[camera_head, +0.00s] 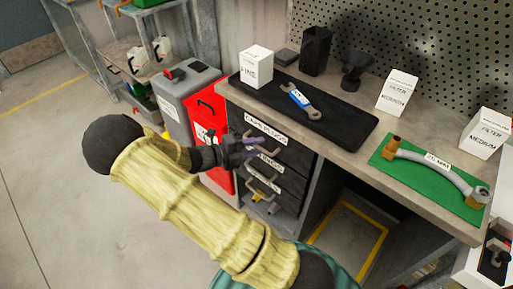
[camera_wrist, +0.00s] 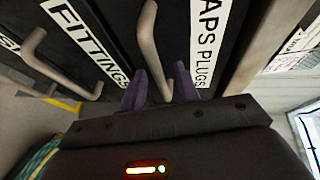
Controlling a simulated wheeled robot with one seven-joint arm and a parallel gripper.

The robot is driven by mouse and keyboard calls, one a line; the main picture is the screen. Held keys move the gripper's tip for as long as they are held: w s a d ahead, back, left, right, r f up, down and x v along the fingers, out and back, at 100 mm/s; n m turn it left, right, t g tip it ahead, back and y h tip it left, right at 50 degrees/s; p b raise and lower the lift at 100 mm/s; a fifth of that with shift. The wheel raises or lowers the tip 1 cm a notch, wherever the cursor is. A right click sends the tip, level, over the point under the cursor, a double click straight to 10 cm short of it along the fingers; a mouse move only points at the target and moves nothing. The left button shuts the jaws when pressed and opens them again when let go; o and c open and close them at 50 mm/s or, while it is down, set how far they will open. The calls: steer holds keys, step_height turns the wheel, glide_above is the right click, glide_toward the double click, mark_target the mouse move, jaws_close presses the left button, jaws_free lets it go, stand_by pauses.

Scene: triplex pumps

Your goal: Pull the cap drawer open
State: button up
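The cap drawer (camera_head: 287,147), labelled "CAPS PLUGS", is the top drawer under the workbench and looks shut. It also shows in the wrist view (camera_wrist: 208,40), with its grey bar handle (camera_wrist: 150,45). My gripper (camera_head: 249,147) is at the drawer front, level with this handle. In the wrist view, the two purple fingers of my gripper (camera_wrist: 160,88) stand apart, one on each side of the handle's lower end. I see gaps beside the handle, so it does not look clamped. In the head view my gripper partly hides the handle.
The "FITTINGS" drawer (camera_wrist: 85,40) and its handle (camera_wrist: 58,68) lie just below. A red cabinet (camera_head: 208,118) and grey bin (camera_head: 184,85) stand left. The bench top holds a black mat (camera_head: 340,128), wrench (camera_head: 298,100), boxes and a green mat (camera_head: 408,178). Floor left is clear.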

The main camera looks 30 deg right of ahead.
steer(key=shift+d+f, duration=0.1)
steer(key=shift+d, duration=0.3)
jaws_close()
steer(key=shift+s+a+p, duration=0.1)
steer(key=shift+a+p, duration=0.05)
steer(key=shift+p, duration=0.3)
